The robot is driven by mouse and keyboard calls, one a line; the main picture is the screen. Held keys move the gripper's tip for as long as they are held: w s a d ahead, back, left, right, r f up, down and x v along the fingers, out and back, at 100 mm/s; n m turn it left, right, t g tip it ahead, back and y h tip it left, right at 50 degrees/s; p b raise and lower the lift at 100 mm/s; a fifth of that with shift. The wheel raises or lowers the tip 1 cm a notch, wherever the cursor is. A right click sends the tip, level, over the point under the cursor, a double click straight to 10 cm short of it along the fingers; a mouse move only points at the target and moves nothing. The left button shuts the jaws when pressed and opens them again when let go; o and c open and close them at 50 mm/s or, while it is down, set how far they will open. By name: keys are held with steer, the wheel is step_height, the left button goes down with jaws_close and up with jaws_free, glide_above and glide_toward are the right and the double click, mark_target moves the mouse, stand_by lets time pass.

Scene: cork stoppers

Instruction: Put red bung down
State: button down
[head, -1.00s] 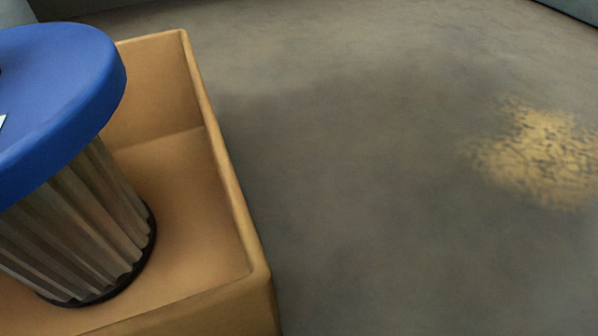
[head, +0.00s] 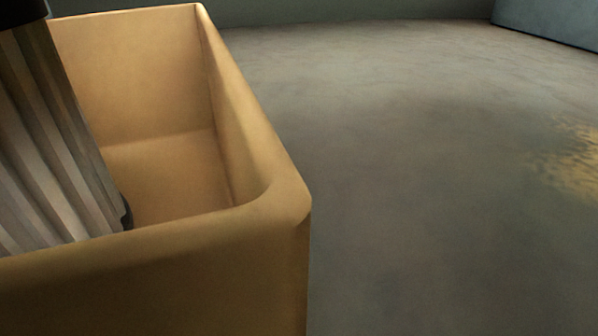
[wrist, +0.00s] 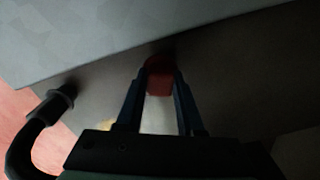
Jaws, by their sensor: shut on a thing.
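The red bung (wrist: 160,80) shows in the wrist view, small and dim, between the tips of my gripper's two dark fingers. My gripper (wrist: 160,76) is shut on it. The fingers cover its sides, and shadow hides its far end. I cannot tell whether the bung touches any surface. Neither the bung nor my gripper is in the head view.
In the head view, a tan open-topped box (head: 250,225) fills the left, with a ribbed grey column (head: 45,150) standing inside. Open grey floor (head: 420,200) lies to the right. A pale slab (wrist: 90,35) crosses the upper left of the wrist view.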

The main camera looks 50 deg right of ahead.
steer(key=c, duration=0.5)
jaws_free()
steer(key=shift+f, duration=0.1)
step_height(320, 180, up, 12)
steer(key=p, duration=0.8)
steer(key=shift+r, duration=0.2)
